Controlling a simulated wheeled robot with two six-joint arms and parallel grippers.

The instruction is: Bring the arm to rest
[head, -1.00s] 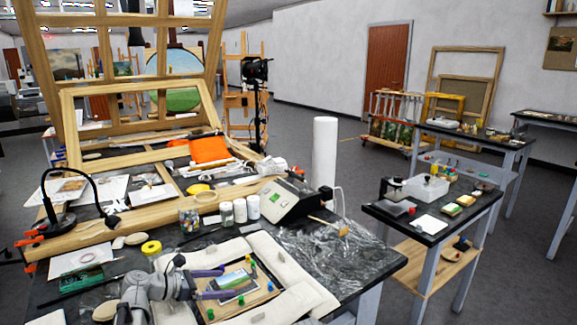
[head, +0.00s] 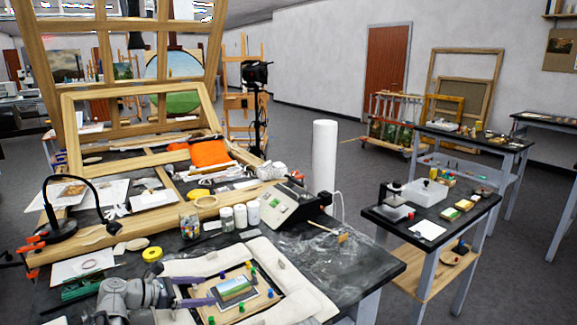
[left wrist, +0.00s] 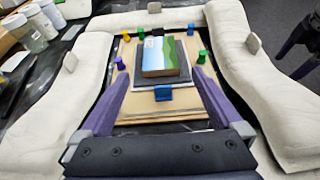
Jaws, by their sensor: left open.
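My left gripper (head: 216,289) is open, with its two purple fingers apart over the left part of a wooden board (head: 268,299). A small landscape painting fragment (head: 235,288) lies on a dark pad on that board. The fragment also shows in the left wrist view (left wrist: 160,56), beyond and between the fingers, with nothing gripped. Coloured pegs stand around the pad, including a blue one (left wrist: 163,94) nearest the gripper.
Pale padded cushions (head: 312,300) surround the board. Jars (head: 226,217), a grey box with a display (head: 288,206) and a black lamp (head: 62,222) stand behind. A white roll (head: 324,157) stands upright. The dark tabletop at right (head: 362,262) is mostly clear.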

